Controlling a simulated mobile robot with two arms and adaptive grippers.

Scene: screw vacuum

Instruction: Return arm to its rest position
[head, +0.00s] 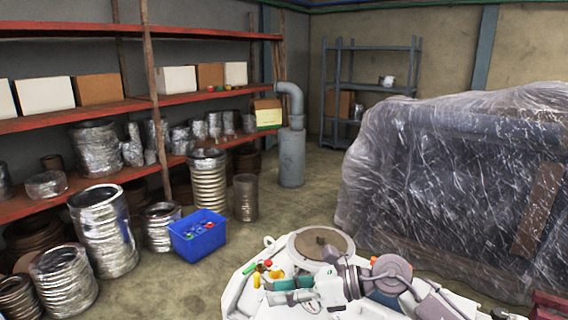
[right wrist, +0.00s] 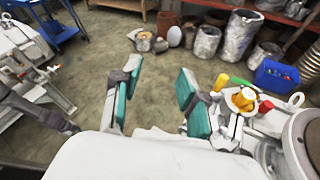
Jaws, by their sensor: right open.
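My right arm (head: 385,278) lies folded low over the white surface at the bottom of the head view. My right gripper (head: 291,290) has teal finger pads and points left. In the right wrist view the gripper (right wrist: 158,100) shows its two teal pads well apart, with only floor between them, so it is open and empty. Small parts in yellow (right wrist: 243,98), green (right wrist: 240,82) and red (right wrist: 265,107) sit beside the right-hand finger. I cannot tell if they touch it. My left gripper is not in view.
A blue bin (head: 197,238) with small coloured items stands on the floor. Red shelves (head: 130,105) with boxes and metal cans line the left. A plastic-wrapped bulk (head: 450,180) stands at the right. A grey pipe unit (head: 291,155) stands behind. The middle floor is clear.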

